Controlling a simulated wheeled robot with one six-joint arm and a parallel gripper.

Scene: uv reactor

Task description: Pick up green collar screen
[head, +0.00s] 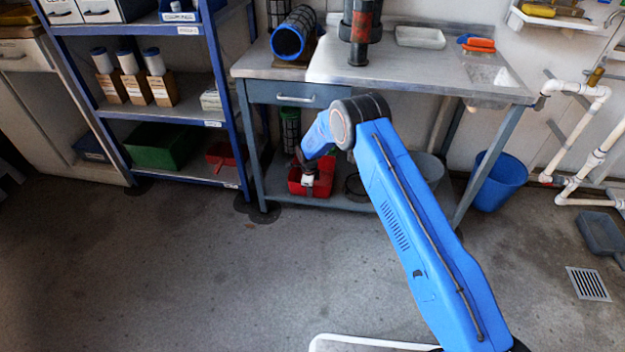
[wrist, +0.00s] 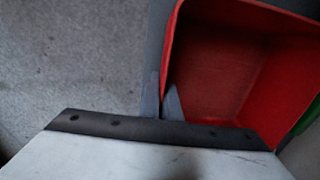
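The green collar screen (head: 291,130) is a dark mesh cylinder with a green band. It stands upright under the workbench in the head view, behind my arm's end. My gripper (head: 308,181) is low at the front of the bench's lower shelf, over a red bin and apart from the screen.
The red bin (head: 323,178) sits on the lower shelf (head: 279,189). The bench drawer (head: 290,92) overhangs the screen. A blue-rimmed screen (head: 289,41) lies on the bench top. A blue shelf rack stands left, a blue bucket (head: 498,182) right. The floor in front is clear.

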